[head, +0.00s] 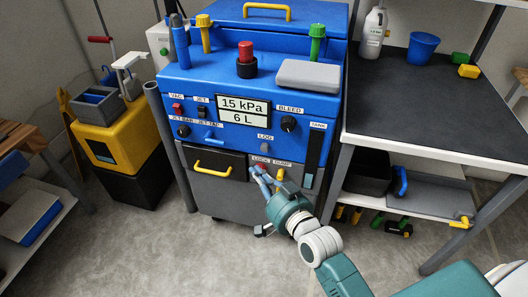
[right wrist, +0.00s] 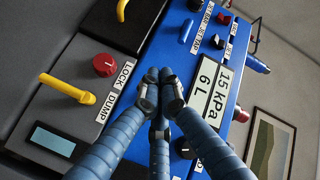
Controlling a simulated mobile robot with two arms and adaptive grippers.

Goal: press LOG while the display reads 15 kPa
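The blue machine's display (head: 243,109) reads 15 kPa over 6 L. It also reads 15 kPa and 6 L in the right wrist view (right wrist: 210,88). The LOG button (head: 264,147) is a small grey round button under its LOG label, below the display. My right gripper (head: 257,171) is in front of the lower panel, its fingertips appearing just below the LOG button in the head view. In the right wrist view its fingertips (right wrist: 160,78) are together with nothing between them. The LOG button is not visible there; contact cannot be told. My left gripper is not in view.
The red LOCK knob (right wrist: 105,64) and yellow DUMP handle (right wrist: 68,88) are close to the fingers. The BLEED knob (head: 288,123) is above right of LOG. A yellow drawer handle (head: 212,169) is at left. A dark-topped bench (head: 420,110) stands right.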

